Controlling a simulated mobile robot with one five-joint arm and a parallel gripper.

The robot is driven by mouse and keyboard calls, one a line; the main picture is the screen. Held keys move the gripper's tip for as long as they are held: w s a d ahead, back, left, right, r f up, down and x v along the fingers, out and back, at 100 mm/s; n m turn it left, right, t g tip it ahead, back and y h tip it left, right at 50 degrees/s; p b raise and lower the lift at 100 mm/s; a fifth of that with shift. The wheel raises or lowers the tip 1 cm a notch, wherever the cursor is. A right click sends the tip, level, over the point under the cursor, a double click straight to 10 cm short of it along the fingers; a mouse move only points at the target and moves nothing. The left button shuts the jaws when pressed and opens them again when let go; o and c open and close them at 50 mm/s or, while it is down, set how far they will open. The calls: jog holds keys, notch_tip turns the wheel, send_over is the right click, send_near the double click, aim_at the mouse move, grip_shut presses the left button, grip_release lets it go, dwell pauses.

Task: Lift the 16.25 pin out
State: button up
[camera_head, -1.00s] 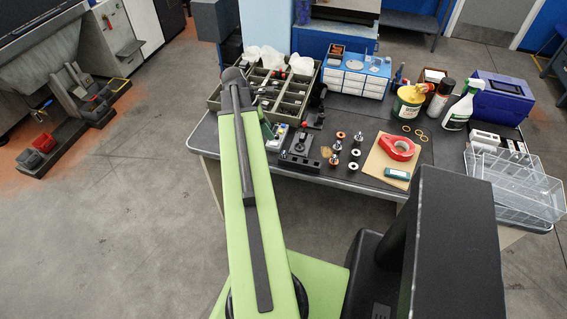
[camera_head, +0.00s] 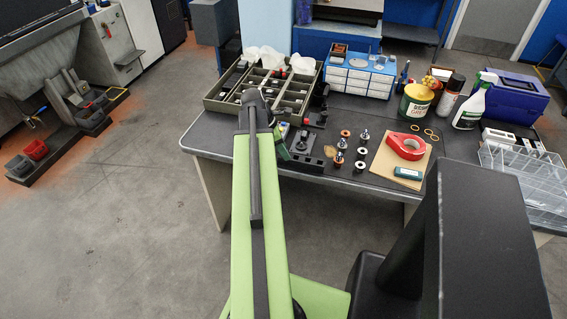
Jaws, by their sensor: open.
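Several small metal pieces stand on the dark bench top in front of my arm, among them a silver one (camera_head: 363,138) and one with a dark base (camera_head: 360,166). A dark block (camera_head: 302,143) with an upright knob stands to their left. I cannot tell which piece, if any, is the 16.25 pin, as no size marking is readable. My green arm reaches up from below to the front left of the bench. A short green part of it hangs behind the near link, beside the dark block. My gripper's fingers do not show; the arm hides that area.
A divided tray (camera_head: 292,98) with bins lies behind my arm. A blue and white drawer unit (camera_head: 360,76) stands at the back. Clear plastic bins (camera_head: 525,178) sit at the right edge.

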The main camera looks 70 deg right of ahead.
jog(key=shift+r, duration=0.1)
jog(key=shift+c, duration=0.4)
grip_shut()
